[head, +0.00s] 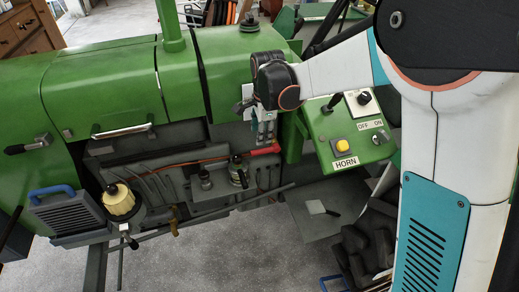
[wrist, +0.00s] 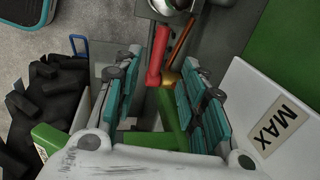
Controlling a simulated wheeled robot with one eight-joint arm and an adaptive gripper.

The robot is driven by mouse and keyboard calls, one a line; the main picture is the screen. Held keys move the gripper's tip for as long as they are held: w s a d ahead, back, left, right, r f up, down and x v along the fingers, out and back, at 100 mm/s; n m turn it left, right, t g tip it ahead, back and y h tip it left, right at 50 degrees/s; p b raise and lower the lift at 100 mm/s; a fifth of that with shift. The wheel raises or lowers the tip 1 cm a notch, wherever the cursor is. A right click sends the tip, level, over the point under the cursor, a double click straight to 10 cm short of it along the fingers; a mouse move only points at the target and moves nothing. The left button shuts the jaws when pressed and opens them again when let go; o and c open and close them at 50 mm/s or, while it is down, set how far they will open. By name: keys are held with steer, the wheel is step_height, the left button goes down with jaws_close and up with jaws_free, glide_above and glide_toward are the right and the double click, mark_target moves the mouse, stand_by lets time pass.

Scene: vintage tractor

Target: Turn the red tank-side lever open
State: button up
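The red lever (head: 265,150) sticks out from the side of the green tractor, just below my gripper in the head view. In the wrist view the red lever (wrist: 154,68) shows ahead of the fingers, in the gap between them, with its round grey mount at the top edge. My gripper (head: 263,132) points down at the lever from above. In the wrist view my gripper (wrist: 163,60) is open, with its teal-padded fingers spread on both sides of the lever's line. I cannot tell whether a finger touches the lever.
A green control panel (head: 345,135) with a yellow HORN button and a knob stands close to the right of my gripper. A white panel marked MAX (wrist: 275,118) is close on the right in the wrist view. A dark tyre (wrist: 45,110) lies at the left.

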mark_target(260, 150)
steer(key=f, duration=0.3)
steer(key=w+f+b, duration=0.1)
steer(key=f, duration=0.2)
steer(key=w+f+b, duration=0.1)
steer(key=f, duration=0.2)
steer(key=shift+a+f, duration=0.25)
steer(key=shift+f, duration=0.1)
jaws_close()
